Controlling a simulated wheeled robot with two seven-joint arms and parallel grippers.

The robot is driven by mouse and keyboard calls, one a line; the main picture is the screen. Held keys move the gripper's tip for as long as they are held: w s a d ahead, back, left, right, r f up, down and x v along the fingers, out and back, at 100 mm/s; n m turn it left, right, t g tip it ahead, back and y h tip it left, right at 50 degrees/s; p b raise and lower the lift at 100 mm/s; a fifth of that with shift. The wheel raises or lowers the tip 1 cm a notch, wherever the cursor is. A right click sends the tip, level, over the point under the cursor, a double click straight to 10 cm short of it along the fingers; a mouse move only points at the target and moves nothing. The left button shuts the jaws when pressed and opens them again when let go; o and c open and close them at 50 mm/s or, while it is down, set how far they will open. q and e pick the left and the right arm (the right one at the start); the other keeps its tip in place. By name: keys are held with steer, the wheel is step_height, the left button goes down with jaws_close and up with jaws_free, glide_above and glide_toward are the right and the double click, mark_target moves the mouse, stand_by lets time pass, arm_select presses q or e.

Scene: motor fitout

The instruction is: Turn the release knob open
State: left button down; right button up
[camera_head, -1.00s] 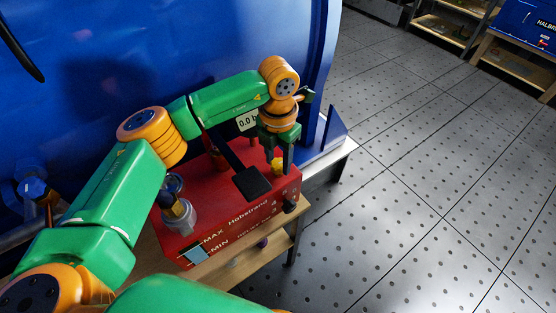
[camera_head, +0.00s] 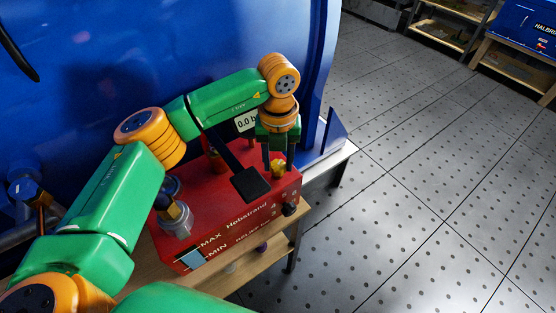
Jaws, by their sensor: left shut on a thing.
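A red pump unit (camera_head: 219,217) lettered "Hobstrand" stands on a wooden stand against the blue machine. A small yellow knob (camera_head: 278,169) sits on its top near the right end; I take it for the release knob. My left gripper (camera_head: 278,168) points down from above with one dark finger on each side of this knob and is shut on it. The fingers partly hide the knob. My right gripper is not in view.
A black lever with a square pad (camera_head: 250,184) slants over the unit's top, left of my gripper. A black knob (camera_head: 290,209) is on the unit's front right. A "0.0" gauge (camera_head: 246,122) is behind.

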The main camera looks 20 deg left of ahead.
mark_target(278, 165)
arm_select(q)
steer(key=shift+w+r, duration=0.1)
steer(key=shift+r, duration=0.05)
stand_by(0.3)
steer(key=shift+c, duration=1.9)
jaws_free()
step_height(278, 165, up, 7)
steer(key=shift+f+b, duration=0.1)
steer(key=shift+b, duration=0.45)
